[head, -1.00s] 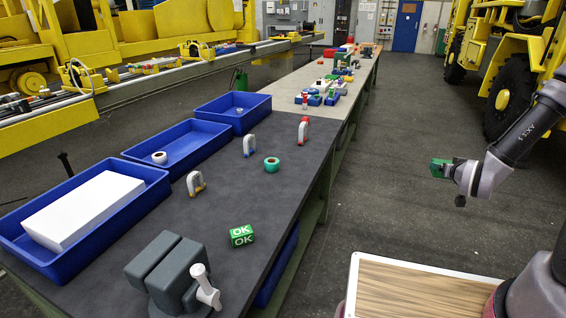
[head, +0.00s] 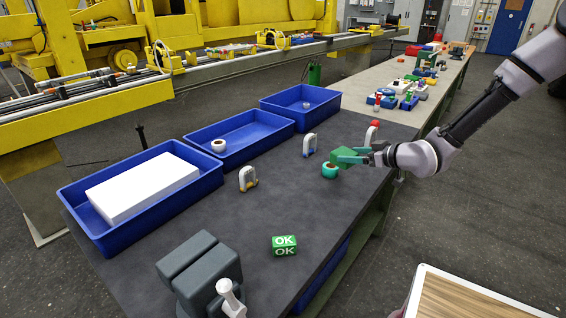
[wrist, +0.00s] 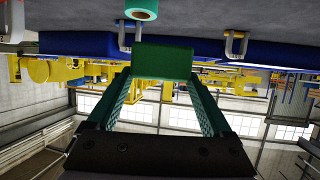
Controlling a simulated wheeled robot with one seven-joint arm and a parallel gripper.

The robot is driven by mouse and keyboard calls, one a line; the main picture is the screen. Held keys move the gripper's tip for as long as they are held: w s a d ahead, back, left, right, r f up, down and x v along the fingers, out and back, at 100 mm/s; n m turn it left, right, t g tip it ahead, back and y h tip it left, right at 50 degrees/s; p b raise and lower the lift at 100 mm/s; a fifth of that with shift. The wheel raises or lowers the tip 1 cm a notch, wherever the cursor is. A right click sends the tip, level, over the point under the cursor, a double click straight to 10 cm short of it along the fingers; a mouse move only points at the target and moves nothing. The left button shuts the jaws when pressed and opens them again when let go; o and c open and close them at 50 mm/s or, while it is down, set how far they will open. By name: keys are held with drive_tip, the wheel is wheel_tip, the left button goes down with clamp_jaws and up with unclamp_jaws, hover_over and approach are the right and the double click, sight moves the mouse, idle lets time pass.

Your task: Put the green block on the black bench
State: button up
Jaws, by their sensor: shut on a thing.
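My gripper (head: 362,156) has teal fingers and is shut on a plain green block (head: 343,158). In the wrist view the green block (wrist: 163,60) sits between the fingertips (wrist: 163,76). The black bench (head: 320,215) is a long dark top running away from me. In the head view, the gripper and block appear over the bench's right part, by the teal tape roll (head: 329,171). I cannot tell the exact gap between block and bench top.
A green OK cube (head: 284,245) and a grey vise (head: 200,275) stand on the near bench. Clamps stand near the block, one red-topped (head: 372,132), one blue-footed (head: 309,145). Blue trays (head: 140,227) line the left edge. The bench middle is clear.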

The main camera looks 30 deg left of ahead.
drive_tip(key=s+a+n+g, duration=0.2)
drive_tip(key=s+a, duration=0.3)
drive_tip(key=shift+y, duration=0.3)
drive_tip(key=f, duration=0.5)
drive_tip(key=shift+s+a+f, duration=0.3)
drive_tip(key=shift+s, duration=0.05)
drive_tip(key=shift+f, duration=2.25)
drive_tip(key=shift+f, duration=0.1)
drive_tip(key=o, duration=1.4)
